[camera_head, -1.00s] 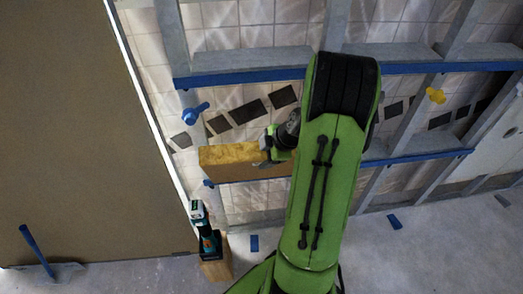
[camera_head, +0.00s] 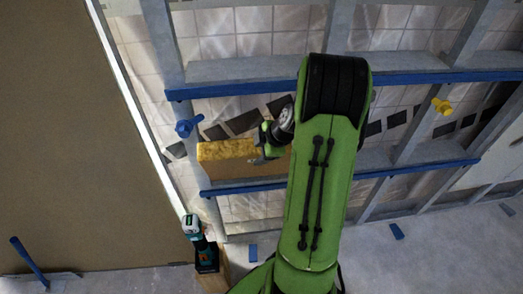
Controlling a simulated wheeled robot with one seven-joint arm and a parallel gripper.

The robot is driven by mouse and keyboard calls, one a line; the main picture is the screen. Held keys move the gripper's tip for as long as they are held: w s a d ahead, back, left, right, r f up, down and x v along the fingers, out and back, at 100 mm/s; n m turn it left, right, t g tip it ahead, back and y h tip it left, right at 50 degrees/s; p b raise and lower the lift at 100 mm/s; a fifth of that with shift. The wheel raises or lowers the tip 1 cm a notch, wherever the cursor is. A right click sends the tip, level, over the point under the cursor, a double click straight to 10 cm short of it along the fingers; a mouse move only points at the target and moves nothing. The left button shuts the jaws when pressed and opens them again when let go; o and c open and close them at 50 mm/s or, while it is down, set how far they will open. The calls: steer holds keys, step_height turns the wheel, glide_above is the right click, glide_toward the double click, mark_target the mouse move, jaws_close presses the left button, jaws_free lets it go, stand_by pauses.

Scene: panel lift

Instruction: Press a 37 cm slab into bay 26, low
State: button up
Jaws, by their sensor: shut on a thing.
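A yellow-topped slab (camera_head: 226,152) with a brown face is held in front of the metal stud frame. My gripper (camera_head: 262,150) is shut on its right part, and my green arm hides the slab's right end. The slab lies roughly level, between the upper blue-edged rail (camera_head: 230,88) and the lower blue-edged rail (camera_head: 240,187). Its left end is close to the left stud (camera_head: 207,196). I cannot tell whether it touches the stud or the lower rail. No bay number can be read.
A blue knob (camera_head: 187,127) sticks out from the left stud and a yellow knob (camera_head: 440,106) from a stud on the right. A teal cordless tool (camera_head: 199,243) stands at the frame's foot. A large brown panel (camera_head: 70,130) covers the left side.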

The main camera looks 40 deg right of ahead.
steer(key=shift+w, duration=0.1)
stand_by(0.3)
steer(key=o, duration=1.7)
steer(key=shift+c, duration=0.2)
